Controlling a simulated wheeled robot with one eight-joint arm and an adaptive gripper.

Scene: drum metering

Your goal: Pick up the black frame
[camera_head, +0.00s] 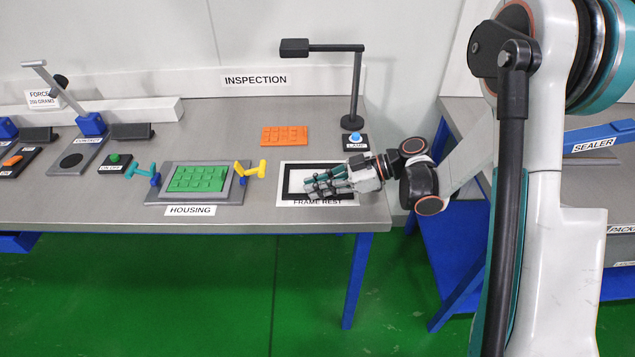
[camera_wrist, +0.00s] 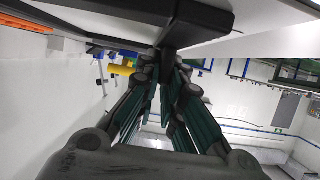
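The black frame (camera_head: 286,183) lies on the white frame rest (camera_head: 280,202) near the front right of the bench, with a pale area inside it. My gripper (camera_head: 307,183) reaches in from the right, over the frame's right side, and its fingers cover part of the frame. In the wrist view, my gripper's fingertips (camera_wrist: 171,62) come close together at either side of a black bar (camera_wrist: 203,20) of the frame. They appear shut on this bar. The exact contact is hard to see.
A green housing (camera_head: 197,179) sits in a grey fixture to the left, with a yellow clamp (camera_head: 249,170) between it and the frame. An orange panel (camera_head: 285,136) lies behind. A lamp button (camera_head: 356,141) and a lamp stand (camera_head: 355,95) are close behind my gripper.

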